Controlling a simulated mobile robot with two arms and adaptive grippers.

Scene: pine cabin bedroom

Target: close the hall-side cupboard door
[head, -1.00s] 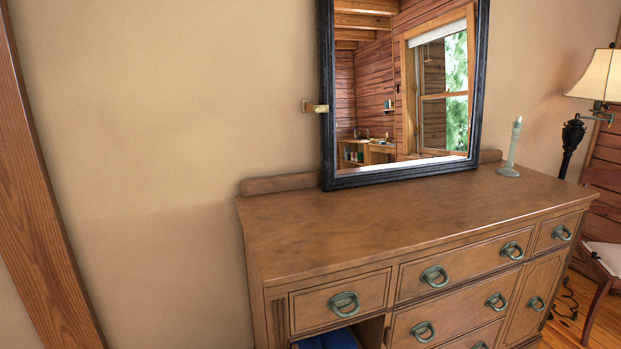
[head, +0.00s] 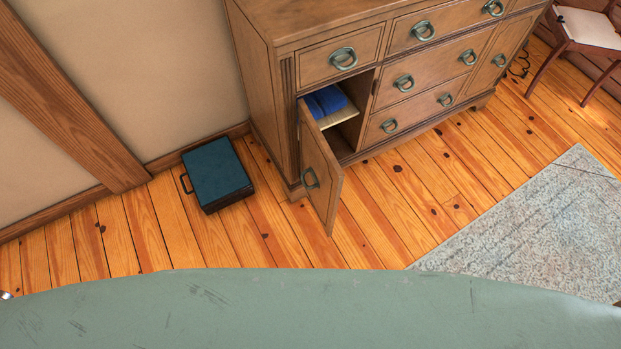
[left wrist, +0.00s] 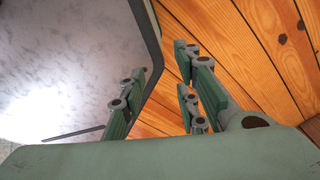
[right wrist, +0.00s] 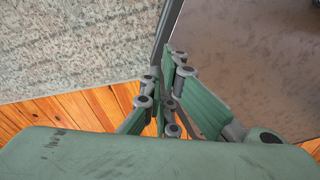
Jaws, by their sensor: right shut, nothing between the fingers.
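The wooden cupboard door (head: 325,190) at the left end of the dresser (head: 262,95) stands open in the head view, swung out toward me over the floor. It has a green-grey ring handle (head: 311,179). Behind it the compartment shows a shelf (head: 338,117) with folded blue cloth (head: 326,101). My left gripper (left wrist: 160,88) has its fingers apart and empty above the floorboards in the left wrist view. My right gripper (right wrist: 163,78) is shut and empty in the right wrist view. Neither gripper shows in the head view, and both are away from the door.
A dark teal case (head: 217,174) lies on the floor left of the open door, near the wall. A grey rug (head: 545,225) lies at the right. A chair (head: 585,27) stands at the far right. Bare floorboards lie in front of the dresser.

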